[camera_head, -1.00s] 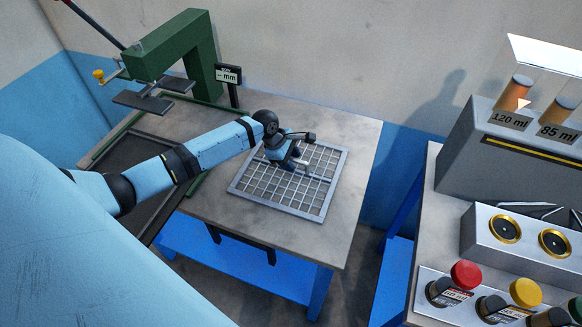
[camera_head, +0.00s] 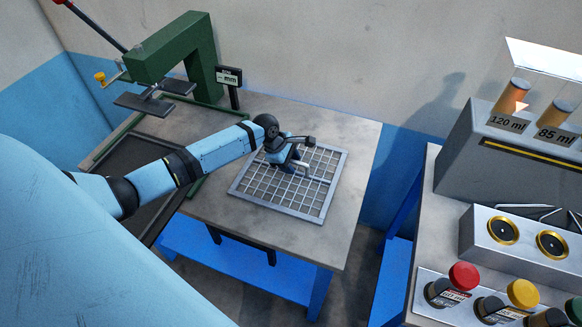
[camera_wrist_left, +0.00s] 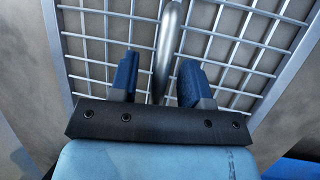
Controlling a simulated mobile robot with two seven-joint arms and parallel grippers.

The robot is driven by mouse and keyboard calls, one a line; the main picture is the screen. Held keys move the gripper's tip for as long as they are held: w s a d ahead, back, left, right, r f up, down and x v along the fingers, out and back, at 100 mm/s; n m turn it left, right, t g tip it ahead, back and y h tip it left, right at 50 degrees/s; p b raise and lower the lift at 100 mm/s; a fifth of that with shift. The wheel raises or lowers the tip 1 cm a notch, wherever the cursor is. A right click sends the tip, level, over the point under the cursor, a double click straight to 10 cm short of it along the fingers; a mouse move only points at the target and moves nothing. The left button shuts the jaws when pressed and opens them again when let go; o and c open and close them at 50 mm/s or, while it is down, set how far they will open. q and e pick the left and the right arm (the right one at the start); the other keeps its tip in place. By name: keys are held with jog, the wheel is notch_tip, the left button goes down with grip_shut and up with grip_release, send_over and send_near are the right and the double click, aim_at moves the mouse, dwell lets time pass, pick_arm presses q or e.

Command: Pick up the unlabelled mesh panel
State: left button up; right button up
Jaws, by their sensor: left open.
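The mesh panel (camera_head: 335,186) is a grey metal grid in a square frame, lying flat on the table. No label shows on it. A silver bar like a handle (camera_wrist_left: 168,40) stands out from it in the left wrist view. My left gripper (camera_head: 298,168) is over the panel's upper middle. In the left wrist view its two blue fingers (camera_wrist_left: 158,72) are open, one on each side of the bar, with gaps visible. I cannot tell how far the fingertips are above the mesh. My right gripper is out of view.
The table (camera_head: 335,245) has clear room right of the panel. A green press (camera_head: 205,55) and a small display sign (camera_head: 229,77) stand behind left, beside a dark tray (camera_head: 125,160). A bench (camera_head: 430,185) at right holds a dispenser (camera_head: 470,150) and colour-topped knobs.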

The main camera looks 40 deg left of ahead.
pick_arm(q)
jog(key=shift+c, duration=0.3)
grip_shut()
dwell(0.3)
